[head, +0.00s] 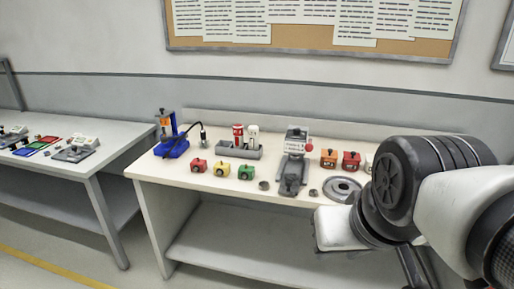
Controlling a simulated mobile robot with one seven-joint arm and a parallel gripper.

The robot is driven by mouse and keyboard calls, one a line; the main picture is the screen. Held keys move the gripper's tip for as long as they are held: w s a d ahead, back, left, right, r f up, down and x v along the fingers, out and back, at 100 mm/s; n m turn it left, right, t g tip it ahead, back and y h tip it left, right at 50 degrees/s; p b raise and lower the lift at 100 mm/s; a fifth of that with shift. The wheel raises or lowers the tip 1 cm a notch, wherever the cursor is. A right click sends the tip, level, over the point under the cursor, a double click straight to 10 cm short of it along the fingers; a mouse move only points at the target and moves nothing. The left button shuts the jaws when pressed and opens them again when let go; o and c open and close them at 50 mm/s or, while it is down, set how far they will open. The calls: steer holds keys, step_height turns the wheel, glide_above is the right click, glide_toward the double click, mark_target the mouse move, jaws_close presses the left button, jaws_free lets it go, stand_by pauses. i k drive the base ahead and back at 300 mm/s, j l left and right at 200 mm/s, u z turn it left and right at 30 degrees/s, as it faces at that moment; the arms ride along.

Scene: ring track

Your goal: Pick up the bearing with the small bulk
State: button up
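Several grey metal round parts lie near the front edge of the white workbench (220,258). A large flat ring (335,197) lies at the right, close to my arm. A small dark round part (264,185) lies to the left of the grey machine, and another small one (313,193) lies between the machine and the large ring. The small ones are too small in view to make out their detail. My arm covers the right side of the bench. My gripper cannot be made out.
A grey machine (292,170) stands mid-bench. A blue stand (172,146) is at far left. Another table (98,168) is further left.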

mark_target(314, 193)
steer(key=i+l, duration=0.3)
steer(key=i, duration=0.2)
steer(key=i+l+u, duration=0.1)
steer(key=i+l, duration=0.2)
steer(key=i, duration=0.2)
